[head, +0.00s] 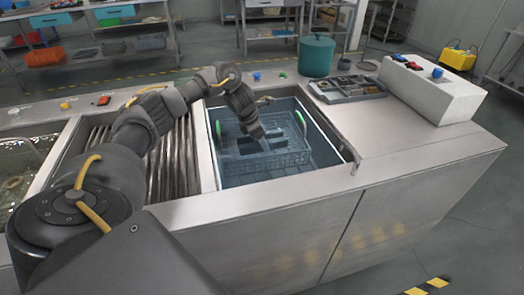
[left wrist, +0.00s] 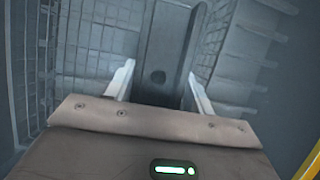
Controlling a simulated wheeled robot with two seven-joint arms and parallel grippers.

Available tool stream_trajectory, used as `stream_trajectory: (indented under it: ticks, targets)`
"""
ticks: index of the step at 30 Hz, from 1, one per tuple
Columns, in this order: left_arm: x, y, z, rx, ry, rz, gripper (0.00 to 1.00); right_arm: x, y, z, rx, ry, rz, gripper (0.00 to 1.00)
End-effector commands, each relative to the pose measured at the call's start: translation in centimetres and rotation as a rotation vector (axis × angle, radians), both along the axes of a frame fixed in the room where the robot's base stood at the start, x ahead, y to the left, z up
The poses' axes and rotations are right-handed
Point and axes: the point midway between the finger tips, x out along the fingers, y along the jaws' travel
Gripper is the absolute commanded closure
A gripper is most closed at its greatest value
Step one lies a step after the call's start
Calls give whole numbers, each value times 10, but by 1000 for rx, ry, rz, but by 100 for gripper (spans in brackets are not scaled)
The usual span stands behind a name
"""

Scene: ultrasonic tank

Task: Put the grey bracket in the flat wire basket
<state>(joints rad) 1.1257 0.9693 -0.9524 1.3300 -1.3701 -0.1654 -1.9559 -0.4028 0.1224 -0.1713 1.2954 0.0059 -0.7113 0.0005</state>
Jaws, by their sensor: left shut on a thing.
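The flat wire basket (head: 285,160) sits in the blue-lit tank in the head view, with green-tipped handles at its sides. My left arm reaches down into this tank, and my left gripper (head: 264,143) is low over the basket. In the left wrist view the left gripper (left wrist: 160,88) is shut on the grey bracket (left wrist: 168,40), a long grey channel-like piece with a dark hole. Basket wires (left wrist: 38,50) show on both sides of it. I cannot tell whether the bracket touches the basket floor. My right gripper is not in view.
To the left are a ribbed bay (head: 172,165) and another tank with murky liquid (head: 15,190). A green pot (head: 316,55), a tray of small parts (head: 347,87) and a white control box (head: 430,88) stand on the counter.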

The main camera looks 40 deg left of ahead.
Motion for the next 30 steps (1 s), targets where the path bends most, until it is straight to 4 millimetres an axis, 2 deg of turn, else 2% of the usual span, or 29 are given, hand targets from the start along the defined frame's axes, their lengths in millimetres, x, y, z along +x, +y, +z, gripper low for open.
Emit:
stream_trajectory:
  ticks: [3,10,18,30]
  targets:
    - [1,0,-10,-2,-2,1,90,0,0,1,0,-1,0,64]
    - [1,0,-17,-2,-2,0,90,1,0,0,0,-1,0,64]
    - [0,0,-49,-1,-1,1,90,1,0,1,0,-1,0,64]
    - [1,0,-52,-2,-4,0,90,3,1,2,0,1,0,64]
